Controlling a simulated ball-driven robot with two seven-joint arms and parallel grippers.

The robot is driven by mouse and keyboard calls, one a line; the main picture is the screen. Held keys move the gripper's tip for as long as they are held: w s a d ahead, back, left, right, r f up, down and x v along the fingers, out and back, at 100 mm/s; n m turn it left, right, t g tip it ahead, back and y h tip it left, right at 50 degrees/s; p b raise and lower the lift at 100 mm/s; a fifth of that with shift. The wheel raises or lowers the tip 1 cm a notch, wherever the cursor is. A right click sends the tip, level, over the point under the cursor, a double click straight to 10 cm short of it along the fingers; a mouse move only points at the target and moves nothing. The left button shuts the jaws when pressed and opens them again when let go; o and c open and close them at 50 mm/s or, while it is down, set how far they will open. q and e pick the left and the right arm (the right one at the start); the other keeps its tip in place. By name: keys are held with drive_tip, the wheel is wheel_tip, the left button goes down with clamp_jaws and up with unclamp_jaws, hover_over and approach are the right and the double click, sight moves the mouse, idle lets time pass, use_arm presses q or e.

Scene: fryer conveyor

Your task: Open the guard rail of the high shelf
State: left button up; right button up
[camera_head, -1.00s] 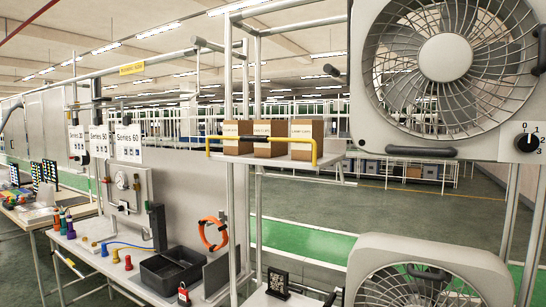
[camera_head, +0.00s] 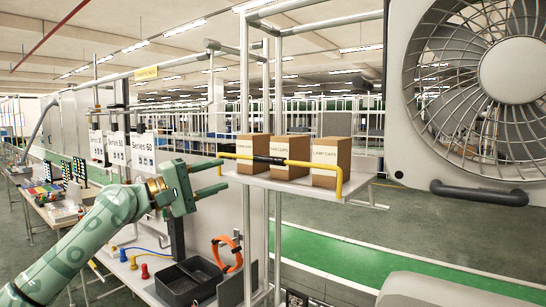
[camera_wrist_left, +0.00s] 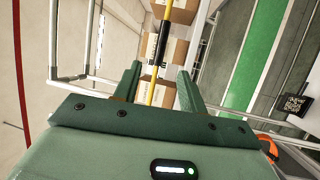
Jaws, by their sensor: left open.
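The guard rail (camera_head: 310,164) is a yellow bar with a black middle section, running across the front of the boxes on the high shelf (camera_head: 357,183). Its bent ends are at the shelf's left and right. My left gripper (camera_head: 224,174) is open and empty, with its fingertips near the rail's left end. In the left wrist view the rail (camera_wrist_left: 167,18) runs lengthwise between the open fingers of my left gripper (camera_wrist_left: 159,72); contact cannot be told. My right gripper is not in view.
Three cardboard boxes (camera_head: 289,150) stand on the shelf behind the rail. A large grey fan (camera_head: 440,150) fills the right side. Below are a workbench with a dark bin (camera_head: 188,284) and an orange ring (camera_head: 225,252). Open floor lies behind.

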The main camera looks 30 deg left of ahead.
use_arm(q)
drive_tip(key=p, duration=0.4)
approach(266, 162)
drive_tip(key=x, duration=0.5)
drive_tip(key=shift+r, duration=0.4)
drive_tip(key=x, duration=0.2)
drive_tip(key=p+x, duration=0.1)
drive_tip(key=x, duration=0.3)
drive_tip(key=shift+w+f+p, duration=0.15)
drive_tip(key=shift+f+p, duration=0.15)
drive_tip(key=shift+f, duration=0.05)
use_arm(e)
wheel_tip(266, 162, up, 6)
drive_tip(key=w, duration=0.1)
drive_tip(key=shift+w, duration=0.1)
use_arm(q)
clamp_jaws()
drive_tip(key=shift+f, duration=0.1)
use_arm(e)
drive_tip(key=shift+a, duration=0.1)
